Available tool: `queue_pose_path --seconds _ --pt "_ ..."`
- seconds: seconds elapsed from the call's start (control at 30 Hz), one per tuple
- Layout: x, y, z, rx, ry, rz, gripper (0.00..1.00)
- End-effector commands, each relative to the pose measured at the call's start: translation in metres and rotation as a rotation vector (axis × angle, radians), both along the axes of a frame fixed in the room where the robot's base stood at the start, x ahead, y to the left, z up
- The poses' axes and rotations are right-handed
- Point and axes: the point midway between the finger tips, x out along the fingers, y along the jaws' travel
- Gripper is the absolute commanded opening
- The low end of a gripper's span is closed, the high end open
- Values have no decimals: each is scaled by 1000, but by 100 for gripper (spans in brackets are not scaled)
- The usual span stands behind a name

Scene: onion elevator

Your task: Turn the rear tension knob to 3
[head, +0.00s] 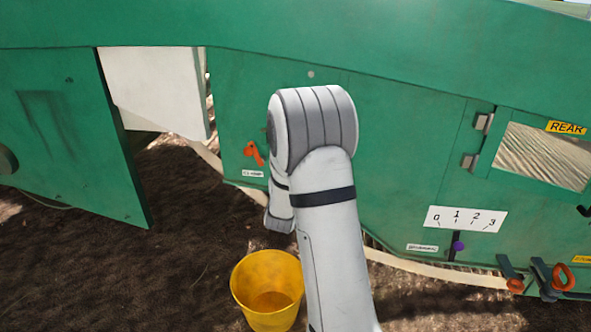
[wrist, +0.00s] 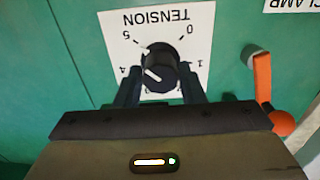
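A black tension knob (wrist: 160,66) sits on a white dial plate (wrist: 185,48) marked TENSION, which appears upside down in the wrist view. The numbers 0, 1, 4 and 5 show; the lower part of the scale is hidden. A white line on the knob's face lies on its left side, toward the 4; the exact reading cannot be told. My gripper (wrist: 161,92) is open, one finger on each side of the knob's lower part, with no clear contact. In the head view, my arm hides the knob and the gripper.
An orange lever (wrist: 263,85) is right of the dial; one also shows in the head view (head: 254,153). A yellow bucket (head: 267,290) stands on the soil by my arm. The green panel has a REAR label (head: 567,128) and a 0–3 scale (head: 465,219) at right.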

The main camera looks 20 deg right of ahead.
Motion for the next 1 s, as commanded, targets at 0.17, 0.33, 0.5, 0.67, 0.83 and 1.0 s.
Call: queue_pose_path --seconds 0.17,0.33,0.5,0.67,0.83,1.0 --pt "0 0 0 0 0 0 21" --pt "0 0 0 0 0 0 9" --pt "0 0 0 -8 6 0 9" --pt "0 0 0 -47 33 -1 9" --pt "0 1 0 -132 91 -1 9" --pt "0 1 0 -253 172 -1 9"
